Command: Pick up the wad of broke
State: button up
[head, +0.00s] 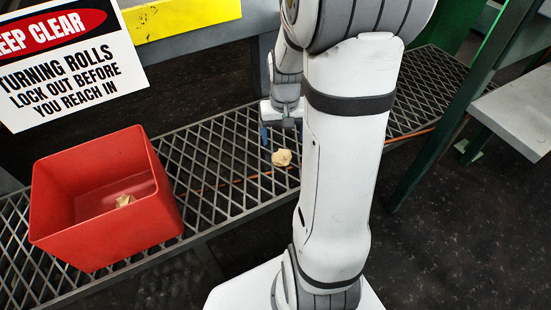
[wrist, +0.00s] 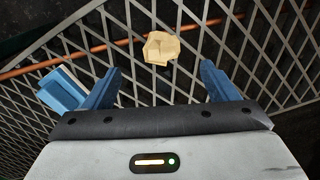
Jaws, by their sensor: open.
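A tan crumpled wad of broke (head: 282,158) lies on the metal grating, right of the red bin. In the wrist view the wad (wrist: 161,48) sits ahead of my gripper (wrist: 160,82), roughly centred between the two blue fingers and beyond their tips. My gripper is open and empty. In the head view my gripper (head: 283,130) is just above and behind the wad, partly hidden by my arm. A second tan wad (head: 125,201) lies inside the red bin (head: 52,222).
The grating walkway (head: 225,150) runs diagonally, with an orange rod (wrist: 95,48) along it. A warning sign (head: 70,65) hangs at upper left. A green post (head: 440,130) and a grey ledge (head: 518,110) stand at right.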

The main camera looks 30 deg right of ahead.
aim_at(282, 152)
jog(key=shift+w+d+f+b, duration=0.1)
jog(key=shift+f+b, duration=0.1)
jog(key=shift+f, duration=0.35)
jog(key=shift+d+f+b, duration=0.1)
jog(key=shift+f+b, duration=0.05)
jog(key=shift+f, duration=0.4)
jog(key=f+b, duration=0.1)
jog(key=f, duration=0.1)
jog(key=f+b, duration=0.1)
jog(key=f, duration=0.1)
jog(key=f+b, duration=0.1)
jog(key=f, duration=0.1)
jog(key=shift+w+a+f+b, duration=0.15)
jog(key=shift+w+f+b, duration=0.15)
jog(key=shift+f, duration=0.1)
jog(key=shift+s+r, duration=0.1)
jog(key=c, duration=1.1)
